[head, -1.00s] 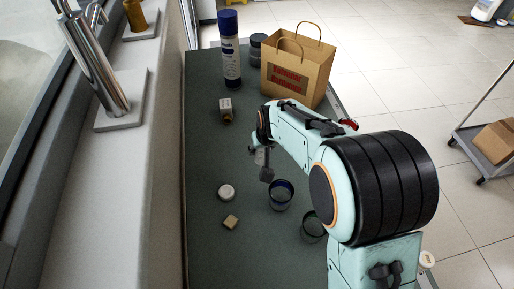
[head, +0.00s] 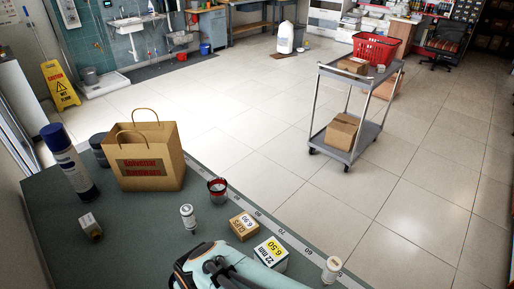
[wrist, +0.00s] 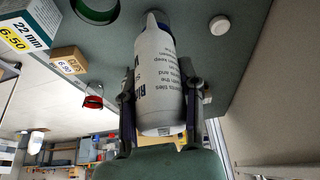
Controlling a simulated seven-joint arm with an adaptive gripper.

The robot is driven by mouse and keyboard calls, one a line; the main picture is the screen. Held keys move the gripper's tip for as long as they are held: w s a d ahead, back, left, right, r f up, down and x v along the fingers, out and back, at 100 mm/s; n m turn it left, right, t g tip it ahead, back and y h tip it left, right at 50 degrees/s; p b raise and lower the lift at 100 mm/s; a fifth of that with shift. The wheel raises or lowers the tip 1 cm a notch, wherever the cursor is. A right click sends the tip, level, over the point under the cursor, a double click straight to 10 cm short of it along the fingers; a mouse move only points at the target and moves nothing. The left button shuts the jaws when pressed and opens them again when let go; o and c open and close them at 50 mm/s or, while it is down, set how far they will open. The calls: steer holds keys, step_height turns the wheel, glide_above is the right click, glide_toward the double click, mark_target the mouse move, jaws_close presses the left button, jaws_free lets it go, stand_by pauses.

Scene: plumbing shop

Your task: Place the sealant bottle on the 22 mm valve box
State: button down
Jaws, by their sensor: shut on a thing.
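The sealant bottle (wrist: 157,82) is white with dark print and a dark blue nozzle end. It is in my gripper (wrist: 161,92), whose fingers are shut on its two sides in the wrist view. Its nozzle end is toward the top of that picture; I cannot tell its exact tilt or height. The 22 mm valve box (head: 272,254), white with a yellow 6.50 label, stands on the counter just beyond my arm in the head view. It also shows at the upper left of the wrist view (wrist: 27,32), apart from the bottle. My fingers and the held bottle are not clearly visible in the head view.
A clips box (head: 243,225) stands close beside the valve box. A paper bag (head: 148,160) and a tall spray can (head: 70,165) stand farther left.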

steer(key=d+r+m+t+h, duration=0.1)
steer(key=d+r+m, duration=0.25)
steer(key=d, duration=0.55)
steer(key=d+r+m+h, duration=0.1)
steer(key=d+r+m, duration=0.2)
steer(key=d+r, duration=0.35)
steer(key=shift+w+d+f, duration=0.2)
steer(key=shift+w+f, duration=6.85)
steer(key=shift+w, duration=0.25)
steer(key=shift+f, duration=0.15)
steer(key=c, duration=0.7)
jaws_free()
